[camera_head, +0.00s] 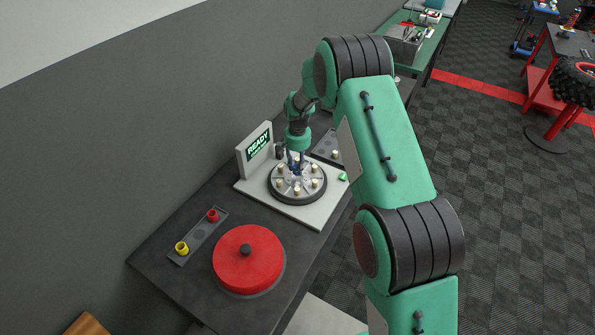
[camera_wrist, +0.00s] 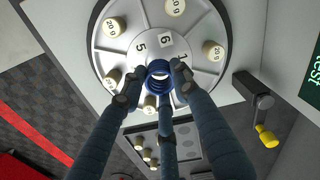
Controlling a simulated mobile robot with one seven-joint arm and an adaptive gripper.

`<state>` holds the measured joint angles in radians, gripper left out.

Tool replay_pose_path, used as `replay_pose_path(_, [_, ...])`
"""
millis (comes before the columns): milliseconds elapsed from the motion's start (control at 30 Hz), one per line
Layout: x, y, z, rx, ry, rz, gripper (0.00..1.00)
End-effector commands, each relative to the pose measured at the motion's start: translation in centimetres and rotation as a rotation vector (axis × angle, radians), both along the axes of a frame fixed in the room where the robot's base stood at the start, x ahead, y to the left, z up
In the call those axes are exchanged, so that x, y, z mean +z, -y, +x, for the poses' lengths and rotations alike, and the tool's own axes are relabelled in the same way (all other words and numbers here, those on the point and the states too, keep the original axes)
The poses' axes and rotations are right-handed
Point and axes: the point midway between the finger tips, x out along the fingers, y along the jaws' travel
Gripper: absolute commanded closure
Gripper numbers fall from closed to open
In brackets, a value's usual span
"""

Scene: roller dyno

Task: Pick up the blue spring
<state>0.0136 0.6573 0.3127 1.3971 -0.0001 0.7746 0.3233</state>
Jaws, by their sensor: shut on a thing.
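The blue spring (camera_wrist: 160,74) is a small ring-like coil in the wrist view. It is between the fingertips of my gripper (camera_wrist: 158,80), which is shut on it. The spring is over the pale round dial near its centre, and I cannot tell whether it touches the dial. In the head view my gripper (camera_head: 297,164) points down over the dial (camera_head: 283,195), and the spring (camera_head: 297,172) shows there only as a small blue patch, partly hidden by the fingers.
A red round lid (camera_head: 247,259) and a tray (camera_head: 199,237) with a red spool (camera_head: 212,215) and a yellow spool (camera_head: 181,248) are at the front left. A yellow-tipped lever (camera_wrist: 266,136) is beside the dial.

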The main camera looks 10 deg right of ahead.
Motion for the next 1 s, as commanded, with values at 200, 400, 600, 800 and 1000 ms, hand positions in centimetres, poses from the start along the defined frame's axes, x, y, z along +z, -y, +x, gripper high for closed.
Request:
replay_pose_path(200, [0.5,0.0,-2.6,0.0,0.001,0.0,0.96])
replay_pose_path(400, [0.8,-0.1,-6.0,0.0,0.0,0.0,0.96])
replay_pose_path(600, [1.1,-0.1,-9.5,0.0,-0.001,0.0,0.96])
replay_pose_path(800, [1.4,-0.2,-12.6,0.0,-0.001,0.0,0.96])
replay_pose_path(1000, [1.7,-0.2,-14.7,0.0,0.002,0.0,0.96])
